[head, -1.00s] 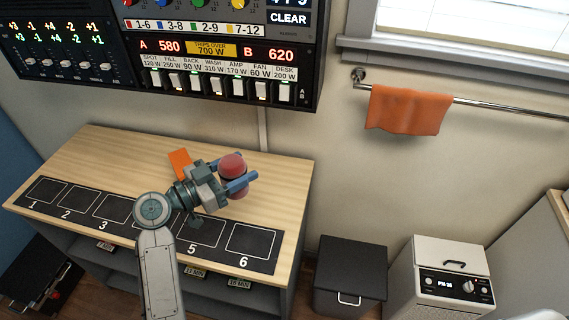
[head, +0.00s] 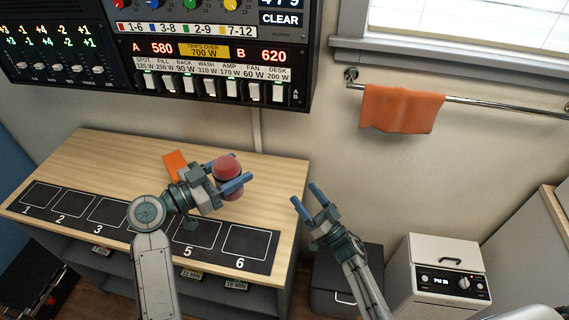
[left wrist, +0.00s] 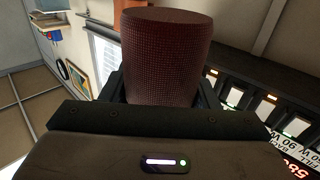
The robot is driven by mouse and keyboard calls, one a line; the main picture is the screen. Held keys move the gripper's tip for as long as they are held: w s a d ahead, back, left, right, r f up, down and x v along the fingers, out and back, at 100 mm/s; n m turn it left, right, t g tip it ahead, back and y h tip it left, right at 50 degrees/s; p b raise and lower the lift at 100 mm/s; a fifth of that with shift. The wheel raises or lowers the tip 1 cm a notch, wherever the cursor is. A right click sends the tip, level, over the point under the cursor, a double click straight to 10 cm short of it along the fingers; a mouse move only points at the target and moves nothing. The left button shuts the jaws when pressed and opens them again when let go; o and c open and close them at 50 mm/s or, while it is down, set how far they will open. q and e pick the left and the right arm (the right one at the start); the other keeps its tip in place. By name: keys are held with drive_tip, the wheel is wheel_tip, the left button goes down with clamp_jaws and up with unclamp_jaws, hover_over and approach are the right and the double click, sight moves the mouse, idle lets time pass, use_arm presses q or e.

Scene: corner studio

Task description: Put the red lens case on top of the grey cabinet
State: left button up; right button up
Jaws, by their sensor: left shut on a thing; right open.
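The red lens case (head: 228,167) is a dark red, round-sided piece. My left gripper (head: 234,173) is shut on it and holds it over the right part of the wooden bench top. In the left wrist view the lens case (left wrist: 166,55) is a textured cylinder between the fingers. The grey cabinet (head: 372,256) is a low dark box on the floor right of the bench. My right arm hides much of its top and front. My right gripper (head: 306,196) is open and empty, between the bench and the cabinet.
The wooden bench (head: 110,152) has a black strip of numbered squares (head: 249,242) along its front. An orange flat piece (head: 175,163) lies behind my left gripper. A white cabinet (head: 438,280) with dials stands right of the grey one. An orange towel (head: 402,108) hangs on a wall rail.

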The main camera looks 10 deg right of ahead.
use_arm(q)
drive_tip(key=shift+w, duration=0.1)
use_arm(e)
drive_tip(key=s+a+r+n+g+y, duration=0.1)
drive_tip(key=a+r+n+g+y, duration=0.2)
drive_tip(key=r+n+g, duration=0.75)
drive_tip(key=a+r+n+g+y, duration=0.2)
drive_tip(key=a+r+n+g, duration=0.35)
drive_tip(key=g, duration=0.75)
use_arm(q)
drive_tip(key=shift+d, duration=0.1)
use_arm(e)
drive_tip(key=a, duration=0.3)
drive_tip(key=s+a+n, duration=0.1)
drive_tip(key=a, duration=0.2)
drive_tip(key=s+a+n, duration=0.1)
drive_tip(key=a, duration=0.3)
drive_tip(key=shift+s+r, duration=0.1)
drive_tip(key=shift+s, duration=0.1)
drive_tip(key=c, duration=1.3)
use_arm(q)
drive_tip(key=o, duration=1.2)
use_arm(e)
drive_tip(key=shift+o, duration=0.2)
